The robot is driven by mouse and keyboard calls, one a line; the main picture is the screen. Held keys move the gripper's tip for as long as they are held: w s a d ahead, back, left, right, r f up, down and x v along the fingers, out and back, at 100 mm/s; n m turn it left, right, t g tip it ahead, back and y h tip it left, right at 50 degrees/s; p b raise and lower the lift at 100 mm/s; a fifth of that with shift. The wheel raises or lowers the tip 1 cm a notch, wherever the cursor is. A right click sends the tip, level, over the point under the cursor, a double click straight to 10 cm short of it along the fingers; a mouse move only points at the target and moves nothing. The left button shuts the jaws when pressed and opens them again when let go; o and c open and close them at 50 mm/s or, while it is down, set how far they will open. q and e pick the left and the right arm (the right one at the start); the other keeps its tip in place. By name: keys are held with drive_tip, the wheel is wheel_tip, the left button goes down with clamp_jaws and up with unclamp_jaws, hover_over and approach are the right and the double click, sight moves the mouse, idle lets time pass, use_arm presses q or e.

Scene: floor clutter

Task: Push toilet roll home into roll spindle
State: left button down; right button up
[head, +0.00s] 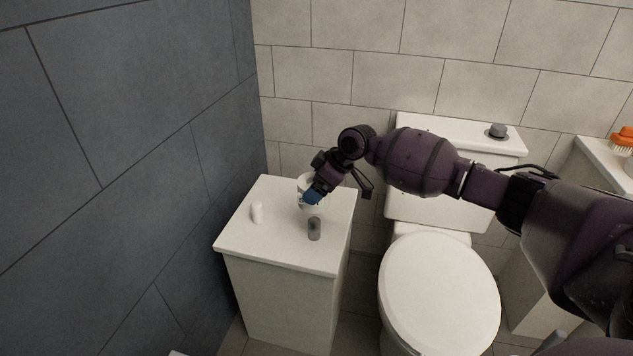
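My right arm comes in from the right, and its gripper (312,195) is low over the far right part of the white cabinet top, with a blue part at its end. A white rounded thing, perhaps the toilet roll (304,181), shows just behind the gripper and is partly hidden by it. I cannot tell whether the fingers touch it or are open or shut. I cannot make out a roll spindle for certain; it may be hidden behind the gripper. My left gripper is not in view.
A toilet (440,290) stands right of the cabinet. A dark wall (130,150) is close on the left.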

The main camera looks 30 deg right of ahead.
sight(318, 220)
drive_tip(key=shift+f+b, duration=0.35)
drive_tip(key=shift+f, duration=2)
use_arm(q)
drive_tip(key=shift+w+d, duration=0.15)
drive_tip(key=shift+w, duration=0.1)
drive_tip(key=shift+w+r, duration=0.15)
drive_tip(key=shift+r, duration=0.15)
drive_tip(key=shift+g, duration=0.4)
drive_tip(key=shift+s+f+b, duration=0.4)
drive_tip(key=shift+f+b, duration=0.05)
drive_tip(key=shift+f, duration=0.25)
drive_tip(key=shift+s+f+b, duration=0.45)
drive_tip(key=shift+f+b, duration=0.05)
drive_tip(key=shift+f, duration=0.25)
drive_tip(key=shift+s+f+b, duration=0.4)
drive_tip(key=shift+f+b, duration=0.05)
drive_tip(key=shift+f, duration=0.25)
use_arm(e)
drive_tip(key=shift+f, duration=4.05)
drive_tip(key=o, duration=0.8)
drive_tip(key=shift+c, duration=0.2)
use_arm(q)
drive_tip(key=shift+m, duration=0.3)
